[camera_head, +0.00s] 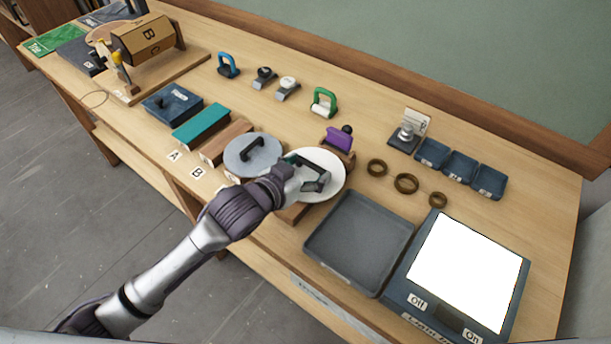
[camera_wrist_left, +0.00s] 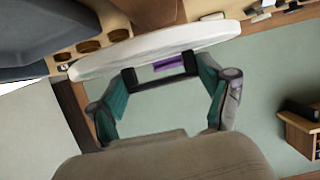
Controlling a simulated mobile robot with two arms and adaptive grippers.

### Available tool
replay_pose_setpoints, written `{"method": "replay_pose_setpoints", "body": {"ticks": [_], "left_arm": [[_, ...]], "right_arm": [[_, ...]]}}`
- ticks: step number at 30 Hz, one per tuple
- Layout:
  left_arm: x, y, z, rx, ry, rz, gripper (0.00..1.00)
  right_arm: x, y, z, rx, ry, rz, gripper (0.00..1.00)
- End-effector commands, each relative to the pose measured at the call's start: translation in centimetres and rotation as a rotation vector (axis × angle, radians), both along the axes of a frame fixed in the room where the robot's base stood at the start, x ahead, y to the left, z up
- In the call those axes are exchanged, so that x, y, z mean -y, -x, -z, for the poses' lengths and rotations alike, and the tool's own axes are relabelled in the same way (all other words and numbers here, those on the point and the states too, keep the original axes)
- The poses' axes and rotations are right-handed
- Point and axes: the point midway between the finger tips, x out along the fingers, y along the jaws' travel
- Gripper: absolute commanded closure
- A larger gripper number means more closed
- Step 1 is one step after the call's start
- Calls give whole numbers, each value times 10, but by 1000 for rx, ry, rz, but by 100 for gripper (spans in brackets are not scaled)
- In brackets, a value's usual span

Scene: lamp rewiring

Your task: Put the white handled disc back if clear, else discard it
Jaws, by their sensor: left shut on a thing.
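The white disc (camera_head: 331,172) with a dark handle (camera_head: 318,166) is in my left gripper (camera_head: 309,178), right of the grey disc. In the left wrist view the white disc (camera_wrist_left: 155,48) shows nearly edge-on, and the teal-padded fingers of my left gripper (camera_wrist_left: 162,86) close on the two ends of its black handle (camera_wrist_left: 160,73). The disc is above or on a wooden block (camera_head: 291,213); I cannot tell if they touch. The disc's face shows plain white, partly hidden by the gripper. My right gripper is not in view.
The grey disc (camera_head: 252,155) with a black handle sits to the left. A grey tray (camera_head: 350,282) and a bright light box (camera_head: 465,270) stand to the right. Several brown rings (camera_head: 406,183) and small blue trays (camera_head: 460,166) lie behind. A purple piece (camera_head: 340,139) stands close behind the disc.

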Motion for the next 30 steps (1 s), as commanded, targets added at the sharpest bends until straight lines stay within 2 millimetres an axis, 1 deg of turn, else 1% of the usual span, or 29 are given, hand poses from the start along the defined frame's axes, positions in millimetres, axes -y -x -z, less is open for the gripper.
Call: {"method": "replay_pose_setpoints", "body": {"ticks": [1, 5, 10, 13, 25, 26, 27, 29, 30], "left_arm": [[-2, -5, 2, 2, 0, -1, 63], [-4, -10, 9, -1, 1, 0, 63], [-4, -9, 33, -3, 1, 0, 63], [-4, -10, 43, 1, 1, 0, 63], [-3, -9, 49, 2, 2, 1, 63], [-4, -9, 50, 1, 1, 0, 19], [-4, -9, 50, 1, 1, 0, 13], [-4, -9, 50, 1, 1, 0, 3], [-4, -9, 50, 1, 1, 0, 0]], "right_arm": [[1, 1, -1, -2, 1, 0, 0], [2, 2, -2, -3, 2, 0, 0], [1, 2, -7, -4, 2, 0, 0], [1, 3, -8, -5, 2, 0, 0], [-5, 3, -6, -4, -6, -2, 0], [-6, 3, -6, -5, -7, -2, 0], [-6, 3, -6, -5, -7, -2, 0], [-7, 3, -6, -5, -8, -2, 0], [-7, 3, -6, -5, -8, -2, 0]]}}
